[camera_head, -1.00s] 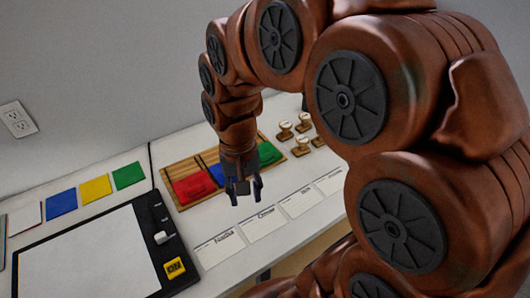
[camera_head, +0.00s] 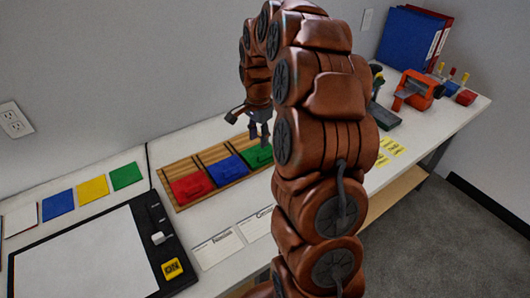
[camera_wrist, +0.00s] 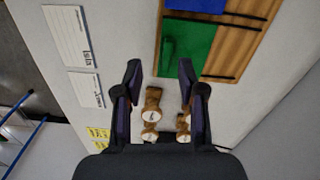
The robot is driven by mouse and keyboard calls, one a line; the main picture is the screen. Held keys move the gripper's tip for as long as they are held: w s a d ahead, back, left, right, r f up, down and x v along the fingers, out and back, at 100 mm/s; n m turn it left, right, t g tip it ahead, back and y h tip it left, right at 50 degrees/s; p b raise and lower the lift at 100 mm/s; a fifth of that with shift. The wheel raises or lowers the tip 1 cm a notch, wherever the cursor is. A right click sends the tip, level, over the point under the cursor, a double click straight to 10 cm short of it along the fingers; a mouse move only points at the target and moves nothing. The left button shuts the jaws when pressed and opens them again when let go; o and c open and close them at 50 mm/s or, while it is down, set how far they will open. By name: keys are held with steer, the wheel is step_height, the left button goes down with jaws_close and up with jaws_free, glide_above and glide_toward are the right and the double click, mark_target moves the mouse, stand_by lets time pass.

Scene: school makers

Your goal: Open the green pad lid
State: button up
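The green pad (camera_head: 258,157) sits at the right end of a wooden tray (camera_head: 172,170). Its lid looks shut, lying flat. My gripper (camera_head: 259,138) is above the green pad's back edge in the head view, pointing down, with nothing between its fingers. In the wrist view the open fingers (camera_wrist: 160,72) point toward the green pad (camera_wrist: 190,45). They are over the white table beside the pad's end and appear apart from it. Their exact height above the table is hard to tell.
A red pad (camera_head: 192,188) and blue pad (camera_head: 228,170) share the tray. Wooden stamps (camera_wrist: 152,98) stand close to my fingers in the wrist view. Name cards (camera_head: 218,247) lie in front. A red-orange tool (camera_head: 418,90) and binders (camera_head: 412,38) are at the far right.

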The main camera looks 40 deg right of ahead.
mark_target(265, 153)
steer(key=d+f, duration=0.1)
steer(key=w+d+f+m, duration=0.1)
steer(key=d, duration=0.1)
steer(key=shift+w+d+m, duration=0.1)
steer(key=shift+d+m, duration=0.05)
steer(key=shift+m, duration=0.15)
steer(key=shift+f+p, duration=1.1)
steer(key=shift+f, duration=2.7)
steer(key=shift+c, duration=0.3)
jaws_close()
